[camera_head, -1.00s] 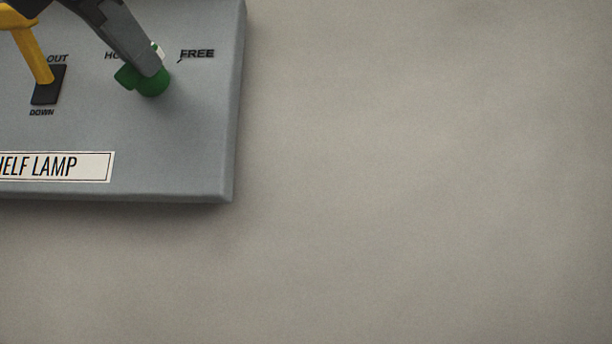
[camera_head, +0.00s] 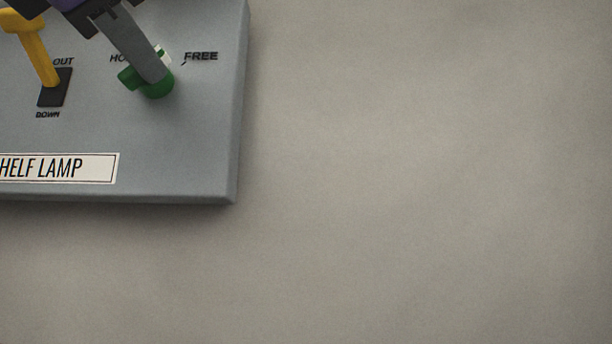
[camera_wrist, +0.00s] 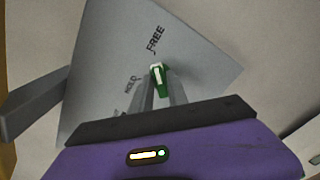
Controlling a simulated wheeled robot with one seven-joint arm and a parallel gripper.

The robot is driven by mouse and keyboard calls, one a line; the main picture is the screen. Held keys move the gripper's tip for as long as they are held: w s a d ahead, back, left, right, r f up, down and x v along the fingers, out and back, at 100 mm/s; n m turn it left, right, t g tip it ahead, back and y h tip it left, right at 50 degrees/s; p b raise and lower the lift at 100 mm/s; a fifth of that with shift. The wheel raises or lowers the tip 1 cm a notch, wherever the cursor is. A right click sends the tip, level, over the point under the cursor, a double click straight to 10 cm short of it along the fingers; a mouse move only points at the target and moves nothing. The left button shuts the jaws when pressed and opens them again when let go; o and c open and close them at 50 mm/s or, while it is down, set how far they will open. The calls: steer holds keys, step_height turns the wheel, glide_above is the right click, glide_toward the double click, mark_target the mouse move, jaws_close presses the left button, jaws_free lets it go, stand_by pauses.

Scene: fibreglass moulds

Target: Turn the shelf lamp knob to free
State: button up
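The green shelf lamp knob (camera_head: 157,88) sits on a grey panel (camera_head: 190,140) labelled SHELF LAMP, at upper left in the head view. Its white mark shows between the HOLD and FREE labels, partly covered by a finger. In the wrist view the knob (camera_wrist: 158,66) lies between my two fingertips, with its white mark pointing up toward the FREE label (camera_wrist: 155,38). My gripper (camera_wrist: 161,80) appears closed on the knob, one finger on each side. In the head view one grey finger hides part of the knob.
A yellow lever (camera_head: 36,50) with OUT and DOWN labels stands left of the knob, close to my gripper. A grey bar (camera_wrist: 35,103) shows at left in the wrist view. The plain surface right of and below the panel is clear.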

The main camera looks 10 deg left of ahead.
steer(key=shift+o, duration=1.1)
steer(key=shift+s, duration=0.1)
steer(key=b+v, duration=0.2)
steer(key=v, duration=0.5)
steer(key=shift+s, duration=0.3)
steer(key=shift+d, duration=0.1)
